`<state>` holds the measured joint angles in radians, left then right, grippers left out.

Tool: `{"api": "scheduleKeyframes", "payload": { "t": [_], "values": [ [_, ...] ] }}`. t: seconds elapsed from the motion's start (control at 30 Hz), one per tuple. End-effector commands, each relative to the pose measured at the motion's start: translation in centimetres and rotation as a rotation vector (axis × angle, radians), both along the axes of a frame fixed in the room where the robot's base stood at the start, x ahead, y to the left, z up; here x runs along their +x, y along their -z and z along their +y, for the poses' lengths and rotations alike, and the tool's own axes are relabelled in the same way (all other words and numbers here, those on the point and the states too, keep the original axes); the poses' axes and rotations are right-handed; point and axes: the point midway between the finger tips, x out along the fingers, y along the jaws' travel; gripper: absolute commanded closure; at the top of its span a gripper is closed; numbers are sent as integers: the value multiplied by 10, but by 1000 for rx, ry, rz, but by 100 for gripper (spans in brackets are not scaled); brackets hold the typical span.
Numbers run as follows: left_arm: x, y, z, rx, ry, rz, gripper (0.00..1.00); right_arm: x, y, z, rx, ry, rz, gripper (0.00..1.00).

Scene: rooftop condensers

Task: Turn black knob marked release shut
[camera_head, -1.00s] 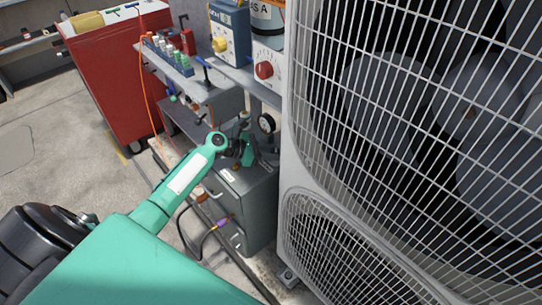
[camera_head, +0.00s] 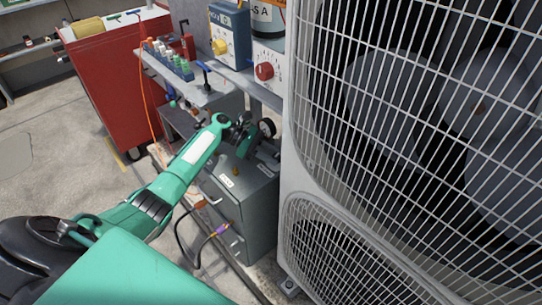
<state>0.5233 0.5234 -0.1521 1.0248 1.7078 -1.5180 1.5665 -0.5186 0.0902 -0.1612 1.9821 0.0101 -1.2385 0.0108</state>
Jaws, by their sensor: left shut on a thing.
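My left gripper (camera_head: 252,146) is above the grey metal cabinet in the middle of the view, just left of the condenser's edge. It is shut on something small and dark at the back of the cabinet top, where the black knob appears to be. The fingers and wrist hide most of the knob, so its marking and angle cannot be read. My right gripper is out of view.
The grey cabinet (camera_head: 255,205) has a white label (camera_head: 226,181) on top. A round gauge (camera_head: 267,127) stands close behind the gripper. A large condenser unit (camera_head: 292,215) fills the right. Shelves with a red knob (camera_head: 264,71) and a yellow knob (camera_head: 219,47) are behind.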

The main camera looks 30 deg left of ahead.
Motion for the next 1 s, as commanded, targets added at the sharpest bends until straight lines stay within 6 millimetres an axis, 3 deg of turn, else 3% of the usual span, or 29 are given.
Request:
{"api": "scheduleKeyframes", "payload": {
  "t": [0.37,0.4,0.5,0.83,1.0],
  "values": [
    [-1,2,0,2,5,2,93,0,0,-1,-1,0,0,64],
    [-1,2,0,3,5,2,64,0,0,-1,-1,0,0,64],
    [0,2,0,2,4,2,48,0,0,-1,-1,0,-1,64],
    [-1,-1,3,2,2,1,48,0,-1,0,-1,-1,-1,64],
    [-4,-10,25,2,0,0,48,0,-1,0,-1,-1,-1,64]
  ]
}}
